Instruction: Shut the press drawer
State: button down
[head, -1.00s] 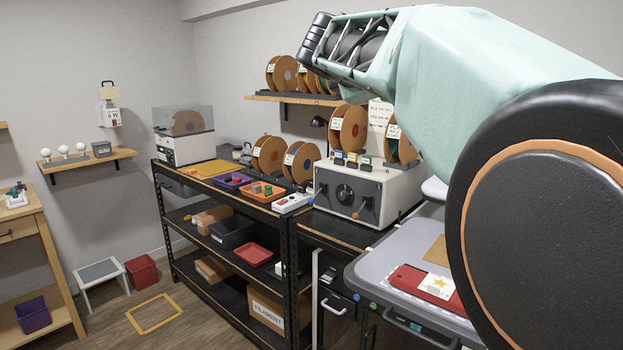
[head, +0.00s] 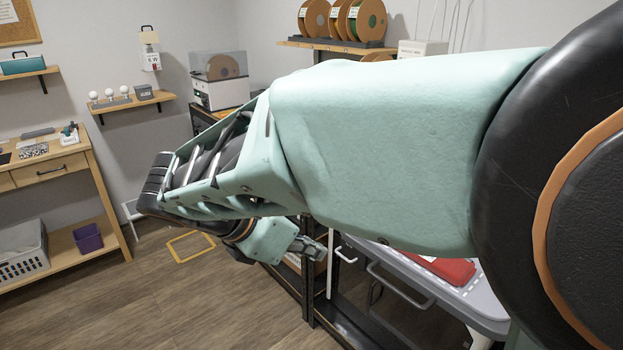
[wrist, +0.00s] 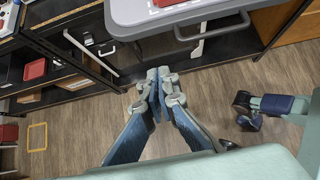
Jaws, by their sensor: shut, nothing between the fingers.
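The press itself is hidden too. My gripper (wrist: 158,84) is shut and empty, in the air over the wood floor, in front of the bench and apart from the handle.
A yellow floor frame (head: 191,247) lies left. The floor (head: 200,310) in front is clear.

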aim_at(362, 255)
jog(key=shift+w+d+r+b+x, duration=0.2)
jog(key=shift+d+r+x, duration=0.15)
jog(key=shift+x, duration=1.75)
jog(key=shift+w+d+r+b+x, duration=0.15)
jog(key=shift+w+d+r+x, duration=0.15)
jog(key=shift+x, duration=1.8)
jog(key=shift+w+d+r+b+x, duration=0.2)
jog(key=shift+r+x, duration=0.2)
jog(key=shift+x, duration=1.7)
jog(key=w+d+p, duration=0.4)
jog(key=w+d, duration=0.2)
jog(key=d, duration=0.3)
jog(key=w+d+p, duration=0.4)
jog(key=w+d, duration=0.3)
jog(key=d, duration=0.2)
jog(key=w+d+p, duration=0.4)
jog(key=w+d, duration=0.3)
jog(key=d, duration=0.2)
jog(key=shift+d, duration=0.4)
jog(key=shift+w+d+r, duration=0.1)
jog(key=shift+r, duration=0.05)
jog(key=shift+d+r, duration=0.1)
